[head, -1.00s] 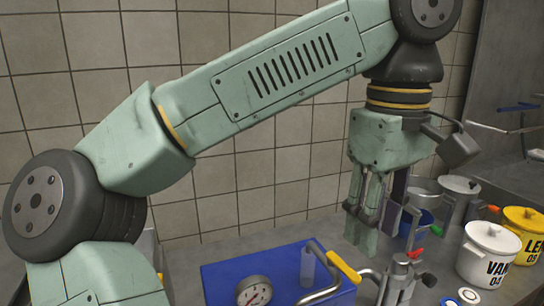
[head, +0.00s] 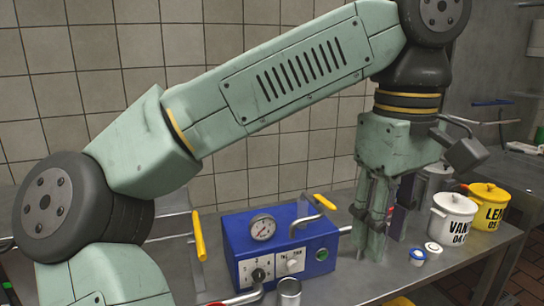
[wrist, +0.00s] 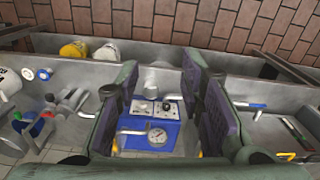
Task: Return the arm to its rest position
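My arm (head: 290,80) spans the head view from lower left to upper right, bent at the elbow, with the wrist on the right. My gripper (head: 372,228) hangs pointing down over the steel counter. In the wrist view my gripper (wrist: 165,100) shows its two purple-padded fingers standing apart, with a gap between them. Nothing is held in the gap. Through it the blue machine with its gauge shows beyond the fingers.
A blue control box (head: 280,250) with a gauge and yellow-handled lever stands left of the gripper. A metal can (head: 289,291) is in front. A tiled wall is behind.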

